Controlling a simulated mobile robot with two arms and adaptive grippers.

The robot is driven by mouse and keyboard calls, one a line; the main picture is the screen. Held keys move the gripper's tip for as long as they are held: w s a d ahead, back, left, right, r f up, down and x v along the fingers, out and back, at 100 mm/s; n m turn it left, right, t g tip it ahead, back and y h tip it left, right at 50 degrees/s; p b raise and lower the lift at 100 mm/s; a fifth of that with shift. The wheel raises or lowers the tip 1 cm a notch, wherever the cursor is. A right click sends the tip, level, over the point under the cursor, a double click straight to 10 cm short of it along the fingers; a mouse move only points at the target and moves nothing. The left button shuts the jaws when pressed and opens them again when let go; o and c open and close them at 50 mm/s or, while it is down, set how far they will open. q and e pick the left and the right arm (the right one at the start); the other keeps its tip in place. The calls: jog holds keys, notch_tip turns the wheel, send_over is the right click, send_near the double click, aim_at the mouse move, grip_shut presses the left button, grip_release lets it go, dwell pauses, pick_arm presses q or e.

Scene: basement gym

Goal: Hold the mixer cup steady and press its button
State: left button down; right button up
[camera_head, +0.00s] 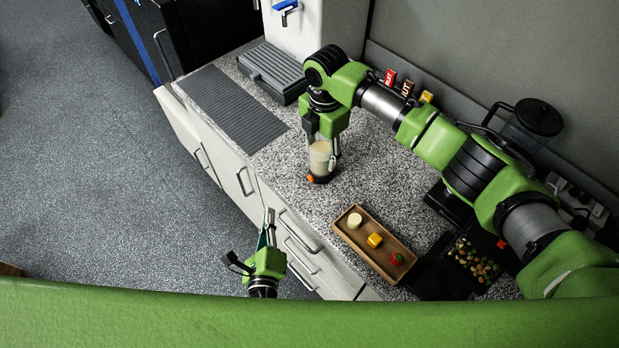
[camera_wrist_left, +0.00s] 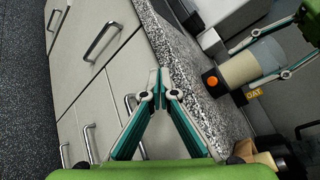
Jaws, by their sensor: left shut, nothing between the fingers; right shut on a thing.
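The mixer cup (camera_head: 320,158) stands upright on the speckled counter, with a pale, clear body and a dark base. Its orange button (camera_head: 310,178) faces the counter's front edge; the button also shows in the left wrist view (camera_wrist_left: 212,81). My right gripper (camera_head: 323,155) reaches down from above and is shut around the cup's body (camera_wrist_left: 238,68). My left gripper (camera_head: 268,215) is in front of the drawers, apart from the cup. In the left wrist view its fingertips (camera_wrist_left: 158,80) meet with nothing between them.
A wooden tray (camera_head: 348,226) with several small food pieces lies right of the cup. A dark container of mixed pieces (camera_head: 458,268) is beyond it. A grey ribbed mat (camera_head: 225,105) lies left of the cup. Drawer handles (camera_head: 300,232) stick out near my left gripper.

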aim_at(302, 192)
jog(key=shift+f, duration=0.1)
pick_arm(q)
jog(key=r, duration=0.1)
jog(key=d+r, duration=0.1)
jog(key=r+t, duration=0.1)
jog(key=shift+w+d+r+m, duration=0.2)
jog(key=shift+d+m, duration=0.05)
jog(key=shift+m, duration=0.15)
jog(key=shift+w+d, duration=3.1)
jog(key=shift+w+d, duration=0.3)
jog(key=shift+w, duration=0.05)
